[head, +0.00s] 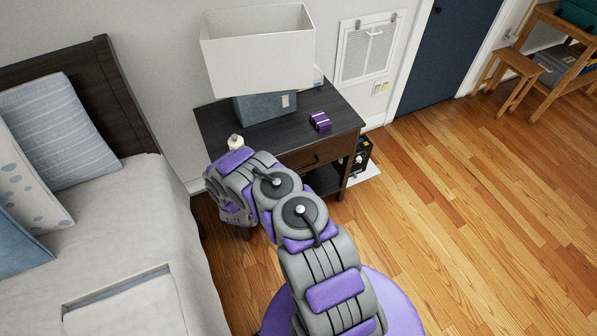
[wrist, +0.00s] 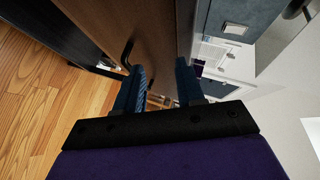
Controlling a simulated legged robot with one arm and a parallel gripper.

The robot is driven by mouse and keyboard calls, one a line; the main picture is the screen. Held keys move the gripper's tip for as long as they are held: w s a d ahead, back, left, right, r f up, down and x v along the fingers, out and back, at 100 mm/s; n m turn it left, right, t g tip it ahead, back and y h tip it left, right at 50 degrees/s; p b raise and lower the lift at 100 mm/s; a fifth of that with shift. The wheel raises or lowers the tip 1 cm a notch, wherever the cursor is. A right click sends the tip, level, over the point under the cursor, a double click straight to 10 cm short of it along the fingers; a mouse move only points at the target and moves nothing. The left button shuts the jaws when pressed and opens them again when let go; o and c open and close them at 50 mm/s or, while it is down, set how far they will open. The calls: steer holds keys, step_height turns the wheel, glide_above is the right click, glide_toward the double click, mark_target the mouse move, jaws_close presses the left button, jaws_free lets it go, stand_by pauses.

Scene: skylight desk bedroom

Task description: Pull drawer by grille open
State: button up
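In the head view my arm hides the fingers.
A lamp with a white shade (head: 258,52), a purple box (head: 320,121) and a small cream bottle (head: 236,142) stand on the nightstand. The bed (head: 120,240) is close on the left. Wood floor (head: 470,210) is clear on the right.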

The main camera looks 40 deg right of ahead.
steer(key=s+f+m+h, duration=0.3)
steer(key=s+f, duration=0.4)
steer(key=s, duration=0.3)
steer(key=b+x, duration=0.4)
steer(key=x, duration=1.3)
steer(key=shift+d+r, duration=0.25)
steer(key=shift+d, duration=0.25)
steer(key=shift+c, duration=0.2)
jaws_close()
steer(key=shift+s, duration=0.1)
